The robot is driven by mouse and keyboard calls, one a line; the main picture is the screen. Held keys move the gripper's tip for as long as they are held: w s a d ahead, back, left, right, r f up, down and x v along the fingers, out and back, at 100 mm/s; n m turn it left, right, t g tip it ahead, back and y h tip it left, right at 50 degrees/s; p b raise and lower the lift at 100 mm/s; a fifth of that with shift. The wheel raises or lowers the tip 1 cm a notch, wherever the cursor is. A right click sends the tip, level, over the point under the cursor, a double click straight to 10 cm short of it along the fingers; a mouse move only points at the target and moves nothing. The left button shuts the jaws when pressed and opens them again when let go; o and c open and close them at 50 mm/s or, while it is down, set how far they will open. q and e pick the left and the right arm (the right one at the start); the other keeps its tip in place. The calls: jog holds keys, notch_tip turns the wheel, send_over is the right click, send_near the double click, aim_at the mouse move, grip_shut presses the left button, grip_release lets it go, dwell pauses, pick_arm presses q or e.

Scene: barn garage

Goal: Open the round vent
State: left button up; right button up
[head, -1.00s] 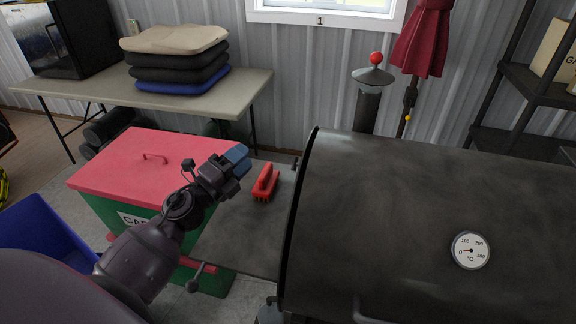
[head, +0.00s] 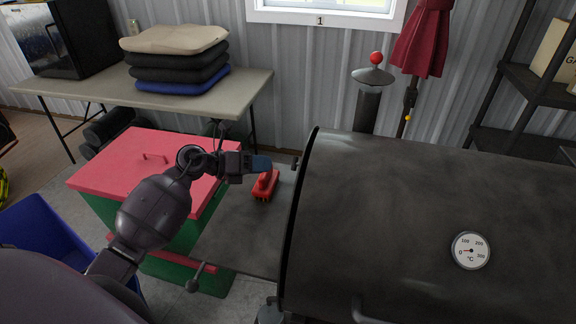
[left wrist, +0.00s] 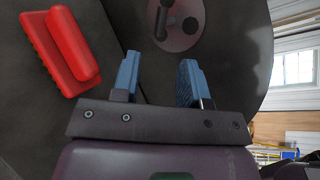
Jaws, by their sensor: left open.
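The round vent (left wrist: 188,28) is a grey-brown disc with a dark knob or handle, on the dark side wall of the grill in the left wrist view. Its far edge is cut off by the picture's top. In the head view only a small dark part sticks out from the grill's left side; the disc is hidden. My left gripper (head: 262,164) has blue fingers and points right at the grill's left side. In the left wrist view the left gripper (left wrist: 160,72) is open and empty, short of the vent, with the knob roughly ahead between the fingers.
A red brush (head: 265,186) lies on the grey side shelf (head: 236,232), below my left gripper. The grill lid (head: 400,200) is closed and fills the right side. A green box with a red lid (head: 110,170) stands at left. A blue bin (head: 40,235) is nearer.

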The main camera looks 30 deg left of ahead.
pick_arm(q)
jog(key=x, duration=0.7)
jog(key=shift+w+d, duration=0.25)
jog(key=shift+w, duration=0.05)
jog(key=shift+f, duration=0.1)
grip_shut()
